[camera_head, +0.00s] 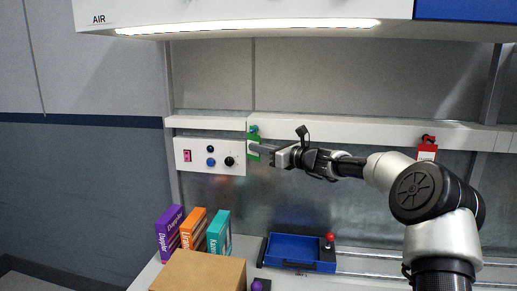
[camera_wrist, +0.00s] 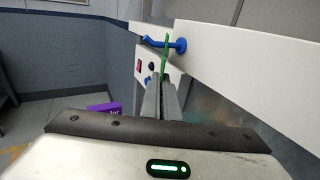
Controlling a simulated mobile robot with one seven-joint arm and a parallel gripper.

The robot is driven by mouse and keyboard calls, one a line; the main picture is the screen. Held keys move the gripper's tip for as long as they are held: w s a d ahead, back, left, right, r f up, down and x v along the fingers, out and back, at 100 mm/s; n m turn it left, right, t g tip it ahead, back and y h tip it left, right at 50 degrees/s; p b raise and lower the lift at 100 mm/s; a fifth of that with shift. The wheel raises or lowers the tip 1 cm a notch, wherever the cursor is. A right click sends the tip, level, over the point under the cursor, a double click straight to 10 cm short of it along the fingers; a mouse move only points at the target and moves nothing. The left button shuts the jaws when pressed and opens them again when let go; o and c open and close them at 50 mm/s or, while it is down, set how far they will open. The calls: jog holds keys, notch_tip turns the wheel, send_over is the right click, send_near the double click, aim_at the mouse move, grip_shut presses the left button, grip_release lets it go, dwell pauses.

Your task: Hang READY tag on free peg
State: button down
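The green tag (camera_head: 254,138) is at the left part of the white rail, at a blue peg (camera_head: 253,128). My gripper (camera_head: 252,149) is shut on the tag's lower part, with green showing above and below the fingers. In the wrist view the tag (camera_wrist: 166,60) is seen edge-on, rising from between my gripper's fingertips (camera_wrist: 162,82). Its upper end crosses the blue peg (camera_wrist: 179,44); I cannot tell for sure whether the peg passes through its hole. Its lettering is not readable. A red tag (camera_head: 427,152) hangs from another peg at the right of the rail.
A white control panel (camera_head: 210,156) with knobs is just left of my gripper. Below are purple, orange and teal boxes (camera_head: 218,233), a cardboard box (camera_head: 200,272) and a blue tray (camera_head: 293,249). A red-knobbed lever (camera_head: 329,240) stands right of the tray. A lit cabinet (camera_head: 250,27) hangs above.

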jog(key=c, duration=1.9)
grip_release()
jog(key=shift+c, duration=0.2)
jog(key=shift+d, duration=0.1)
